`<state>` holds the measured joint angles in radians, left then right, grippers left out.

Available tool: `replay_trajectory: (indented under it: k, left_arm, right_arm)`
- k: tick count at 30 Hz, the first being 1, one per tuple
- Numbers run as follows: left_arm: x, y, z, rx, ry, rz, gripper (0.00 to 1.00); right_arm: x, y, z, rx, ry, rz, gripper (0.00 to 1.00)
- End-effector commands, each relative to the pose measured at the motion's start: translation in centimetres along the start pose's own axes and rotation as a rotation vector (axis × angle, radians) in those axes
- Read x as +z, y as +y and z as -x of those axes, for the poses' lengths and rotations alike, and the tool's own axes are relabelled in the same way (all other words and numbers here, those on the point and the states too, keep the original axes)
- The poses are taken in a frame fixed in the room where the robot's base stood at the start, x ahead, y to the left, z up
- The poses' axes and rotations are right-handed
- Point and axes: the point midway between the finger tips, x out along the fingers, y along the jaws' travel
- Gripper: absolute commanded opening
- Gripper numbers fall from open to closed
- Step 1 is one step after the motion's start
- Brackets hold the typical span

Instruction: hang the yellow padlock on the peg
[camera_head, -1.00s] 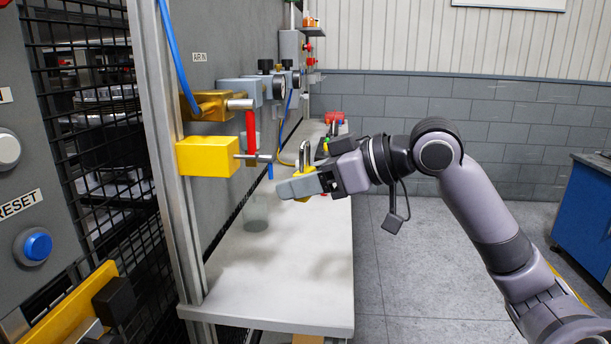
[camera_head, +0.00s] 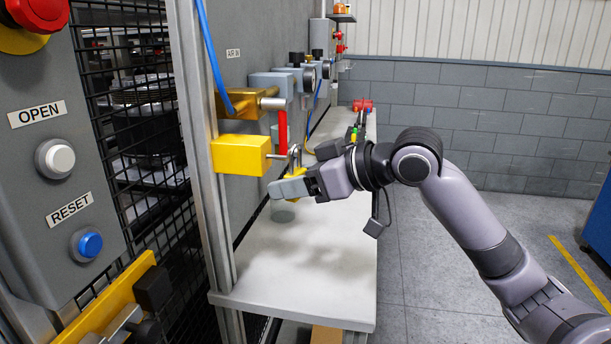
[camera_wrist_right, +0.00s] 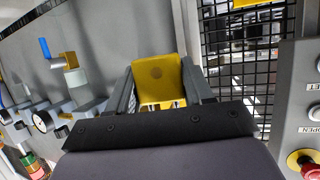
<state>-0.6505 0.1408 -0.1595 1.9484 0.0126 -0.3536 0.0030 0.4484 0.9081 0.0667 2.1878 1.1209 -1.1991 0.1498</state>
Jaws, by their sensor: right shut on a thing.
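The yellow padlock (camera_wrist_right: 160,86) is between the two fingers of my right gripper (camera_wrist_right: 160,92) in the right wrist view, its flat yellow face toward the camera. In the head view my right gripper (camera_head: 288,188) is shut on it. The fingers hide most of its body, and its grey shackle (camera_head: 295,156) points up. The metal peg (camera_head: 277,156) sticks out to the right from a yellow block (camera_head: 241,154) on the post. The shackle overlaps the peg's end in the picture. I cannot tell whether the peg is inside the shackle. My left gripper is not in view.
A red handle (camera_head: 283,132) hangs just above the peg, below a brass fitting (camera_head: 245,101). A grey panel with OPEN and RESET buttons (camera_head: 88,243) stands at the left. The pale bench top (camera_head: 300,270) below is mostly clear.

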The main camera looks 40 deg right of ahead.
Motion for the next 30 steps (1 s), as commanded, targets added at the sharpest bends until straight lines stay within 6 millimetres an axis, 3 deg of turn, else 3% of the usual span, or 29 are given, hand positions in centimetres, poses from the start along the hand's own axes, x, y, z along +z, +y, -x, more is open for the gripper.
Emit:
replay_trajectory:
  k: [15,30]
  left_arm:
    - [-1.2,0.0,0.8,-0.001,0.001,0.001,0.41]
    - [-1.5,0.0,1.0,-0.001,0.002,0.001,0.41]
  right_arm:
    - [-0.4,-0.7,-2.6,-0.001,0.001,-0.001,0.18]
    - [-0.1,-0.8,-3.0,0.000,0.001,0.000,0.18]
